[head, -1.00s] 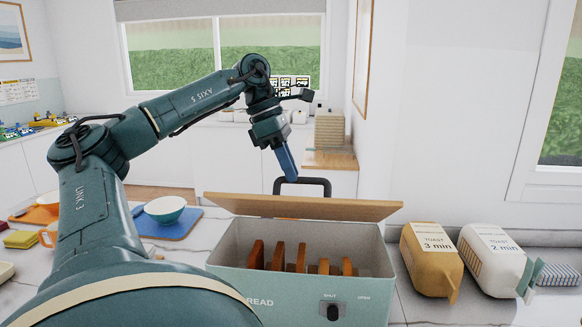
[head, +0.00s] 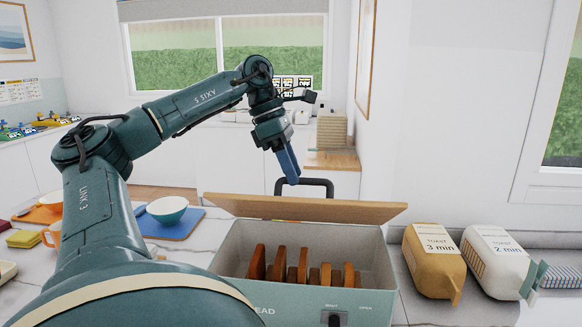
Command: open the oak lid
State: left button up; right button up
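The oak lid (head: 310,209) stands raised and tilted along the back edge of the bread box (head: 232,250), and the box is open. Slices of bread (head: 303,270) show inside. A dark handle (head: 322,183) rises behind the lid's upper edge. The box front carries a dark knob (head: 334,318), cut by the lower frame edge. My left gripper (head: 291,178) points down just above and behind the lid, close to the handle. Its blue fingers look close together, but I cannot tell whether they touch each other or the handle. My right gripper is not in view.
Two bread bags, one tan (head: 432,262) and one white (head: 496,262), lie right of the box. On the left are a teal bowl (head: 166,210) on a blue mat (head: 183,229) and an orange mat (head: 38,215).

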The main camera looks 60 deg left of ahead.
pick_arm(q)
jog(key=shift+r, duration=0.1)
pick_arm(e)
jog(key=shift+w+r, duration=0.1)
pick_arm(q)
jog(key=shift+s+a+r, duration=0.1)
jog(key=shift+a+r, duration=0.05)
jog(key=shift+r, duration=0.15)
jog(key=p+v, duration=0.3)
jog(key=v, duration=0.9)
jog(key=shift+r, duration=0.2)
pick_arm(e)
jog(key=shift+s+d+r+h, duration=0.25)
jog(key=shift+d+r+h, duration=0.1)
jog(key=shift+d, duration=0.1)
pick_arm(q)
jog(key=shift+s, duration=0.1)
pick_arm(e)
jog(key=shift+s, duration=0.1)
